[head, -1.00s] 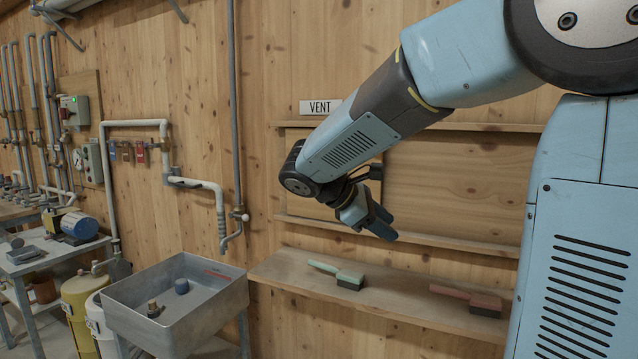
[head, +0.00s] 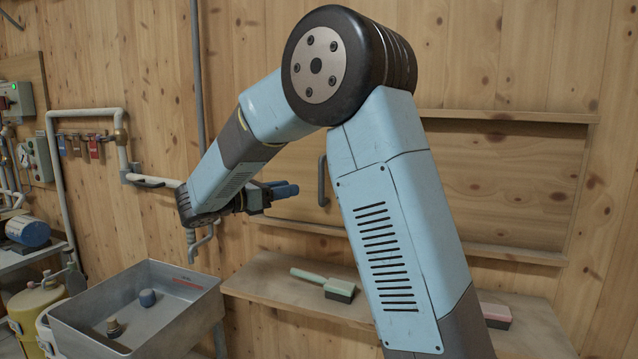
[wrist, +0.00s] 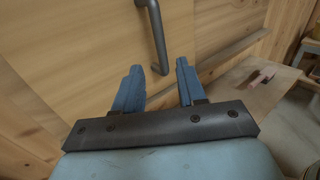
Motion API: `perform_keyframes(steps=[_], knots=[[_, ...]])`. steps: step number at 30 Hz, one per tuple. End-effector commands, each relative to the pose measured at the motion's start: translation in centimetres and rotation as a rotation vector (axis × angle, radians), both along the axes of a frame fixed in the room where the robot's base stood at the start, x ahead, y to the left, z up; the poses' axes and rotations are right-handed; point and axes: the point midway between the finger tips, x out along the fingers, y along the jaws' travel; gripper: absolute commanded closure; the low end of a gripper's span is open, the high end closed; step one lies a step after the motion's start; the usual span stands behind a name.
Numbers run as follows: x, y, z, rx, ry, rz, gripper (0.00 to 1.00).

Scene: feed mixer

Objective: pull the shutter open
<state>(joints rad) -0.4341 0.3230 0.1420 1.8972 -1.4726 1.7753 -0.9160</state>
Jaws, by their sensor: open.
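The shutter (head: 292,162) is a pale wooden panel between two horizontal rails on the wall, partly hidden by my arm in the head view. Its dark grey upright bar handle (head: 322,181) stands just right of my gripper (head: 280,190). My gripper is open and empty, its blue fingers pointing towards the handle. In the wrist view, the handle (wrist: 157,38) comes down between and just beyond the two fingertips of my gripper (wrist: 158,68), on the shutter's face (wrist: 85,50). I see no contact between fingers and handle.
Below the rails, a shelf (head: 270,288) holds a green-handled brush (head: 338,288) and a red one (head: 495,314), partly hidden by my arm. A metal sink (head: 165,325) stands at lower left. Grey pipes (head: 198,90) run up the wall behind my forearm.

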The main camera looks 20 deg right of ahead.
Motion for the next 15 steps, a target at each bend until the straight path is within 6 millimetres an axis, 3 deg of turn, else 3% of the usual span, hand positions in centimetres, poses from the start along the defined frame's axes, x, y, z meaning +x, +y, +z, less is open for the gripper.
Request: perform_keyframes(steps=[15], knots=[[2.9, -7.9, 0.0, 0.002, 0.000, 0.005, 0.60]])
